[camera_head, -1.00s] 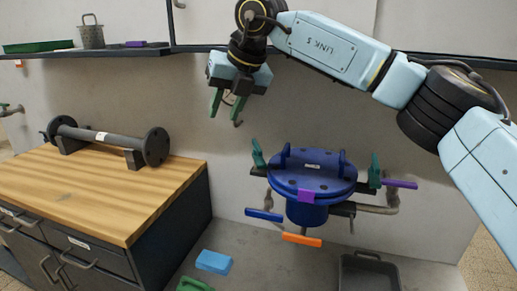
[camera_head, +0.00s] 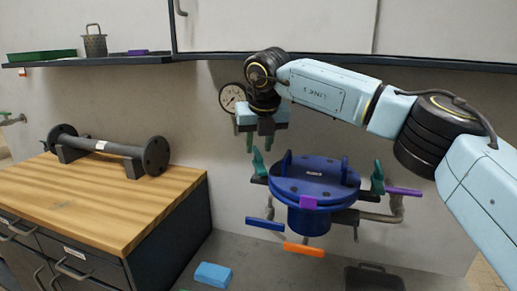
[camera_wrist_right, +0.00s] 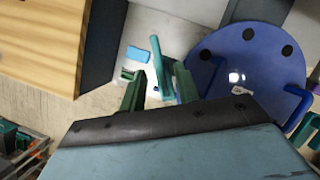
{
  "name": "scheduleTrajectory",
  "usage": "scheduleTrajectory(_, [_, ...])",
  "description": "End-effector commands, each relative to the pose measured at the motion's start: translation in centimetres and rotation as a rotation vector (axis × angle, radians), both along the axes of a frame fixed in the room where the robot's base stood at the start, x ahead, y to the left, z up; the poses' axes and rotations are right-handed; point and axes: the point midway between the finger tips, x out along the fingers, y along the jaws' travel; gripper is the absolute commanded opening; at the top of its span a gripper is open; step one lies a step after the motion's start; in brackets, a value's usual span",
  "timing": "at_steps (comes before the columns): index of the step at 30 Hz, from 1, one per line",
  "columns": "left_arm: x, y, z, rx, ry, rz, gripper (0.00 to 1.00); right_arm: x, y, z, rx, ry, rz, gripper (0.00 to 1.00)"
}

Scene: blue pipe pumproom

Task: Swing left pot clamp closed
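The blue pot (camera_head: 312,185) with its round lid hangs low by the wall, right of the workbench. The left pot clamp (camera_head: 258,162) is a green upright piece at the lid's left edge. A similar green right clamp (camera_head: 377,178) stands at the lid's right edge. My right gripper (camera_head: 258,143) points down just above the left clamp, its green fingers apart. In the right wrist view, the left clamp's green bar (camera_wrist_right: 160,65) shows between the open fingers, beside the blue lid (camera_wrist_right: 245,65); contact cannot be told. My left gripper is not seen.
The wooden workbench (camera_head: 110,215) holds a flanged pipe (camera_head: 108,148). A wall shelf (camera_head: 120,60) and a round gauge (camera_head: 232,97) are behind. Purple, blue and orange handles (camera_head: 303,250) stick out around the pot. A dark bin (camera_head: 375,278) and blue block (camera_head: 212,275) lie below.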

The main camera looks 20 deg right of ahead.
Motion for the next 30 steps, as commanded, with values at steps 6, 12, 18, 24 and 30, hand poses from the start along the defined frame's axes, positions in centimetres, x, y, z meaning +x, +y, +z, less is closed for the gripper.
scheduleTrajectory(6, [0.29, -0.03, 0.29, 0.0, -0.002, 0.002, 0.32, 0.47, -0.01, -1.11, 0.0, -0.001, 0.0, 0.32])
scheduleTrajectory(12, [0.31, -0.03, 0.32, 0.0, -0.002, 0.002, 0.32, 0.49, 0.0, -1.13, 0.001, -0.001, 0.0, 0.32])
scheduleTrajectory(18, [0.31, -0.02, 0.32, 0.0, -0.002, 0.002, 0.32, 0.48, 0.0, -1.12, 0.0, -0.001, 0.0, 0.11])
scheduleTrajectory(24, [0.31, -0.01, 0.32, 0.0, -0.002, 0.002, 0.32, 0.47, 0.0, -1.11, 0.001, -0.001, 0.0, 0.0])
scheduleTrajectory(30, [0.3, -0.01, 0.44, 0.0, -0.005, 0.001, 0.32, 0.47, -0.03, -1.08, 0.001, 0.0, 0.014, 0.0])
